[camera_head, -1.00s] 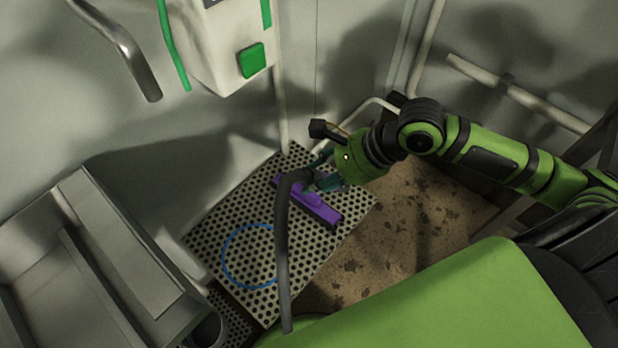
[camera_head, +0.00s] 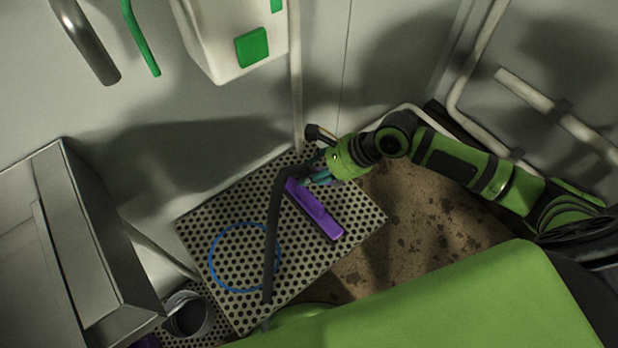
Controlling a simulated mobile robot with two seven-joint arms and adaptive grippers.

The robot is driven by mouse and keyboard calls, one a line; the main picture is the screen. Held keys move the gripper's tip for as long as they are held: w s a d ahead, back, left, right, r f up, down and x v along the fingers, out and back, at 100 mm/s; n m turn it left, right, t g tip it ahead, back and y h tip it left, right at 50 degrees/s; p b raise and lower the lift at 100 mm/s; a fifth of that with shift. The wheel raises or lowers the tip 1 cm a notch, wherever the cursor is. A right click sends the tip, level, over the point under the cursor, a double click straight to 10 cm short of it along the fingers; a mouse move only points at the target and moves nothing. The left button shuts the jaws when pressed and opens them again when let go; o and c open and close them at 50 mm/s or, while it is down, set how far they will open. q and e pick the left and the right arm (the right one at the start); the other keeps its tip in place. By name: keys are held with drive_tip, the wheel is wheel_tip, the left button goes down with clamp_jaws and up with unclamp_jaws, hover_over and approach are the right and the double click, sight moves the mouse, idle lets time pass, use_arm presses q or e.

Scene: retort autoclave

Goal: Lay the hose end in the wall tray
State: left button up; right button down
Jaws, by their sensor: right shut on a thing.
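The dark grey hose (camera_head: 273,235) hangs from my right gripper (camera_head: 318,172), which is shut on it near its upper end. The hose bends there and runs down in front of a perforated platform; its lower end shows near the platform's front edge. Whether it touches the platform I cannot tell. A grey metal trough with raised walls (camera_head: 105,262), which looks like the wall tray, stands at the left, well apart from the gripper. The fingertips are partly hidden by the hose and the wrist. My left gripper is not in view.
The perforated platform (camera_head: 355,218) carries a purple bar-like tool (camera_head: 318,212) and a thin blue ring (camera_head: 212,262). A grey bucket (camera_head: 188,318) stands beside the trough. A white wall box with a green square (camera_head: 251,47) and pipes (camera_head: 540,97) are on the walls.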

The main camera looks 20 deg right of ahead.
drive_tip(key=shift+w+a+f, duration=0.25)
drive_tip(key=shift+w+f, duration=0.2)
drive_tip(key=shift+w, duration=0.2)
drive_tip(key=shift+w+a+f, duration=0.2)
drive_tip(key=shift+w+f, duration=0.2)
drive_tip(key=shift+w, duration=0.2)
drive_tip(key=shift+f+b, duration=0.3)
drive_tip(key=shift+f, duration=1.6)
drive_tip(key=shift+f, duration=0.1)
drive_tip(key=c, duration=0.6)
unclamp_jaws()
drive_tip(key=shift+f, duration=0.1)
drive_tip(key=shift+c, duration=0.2)
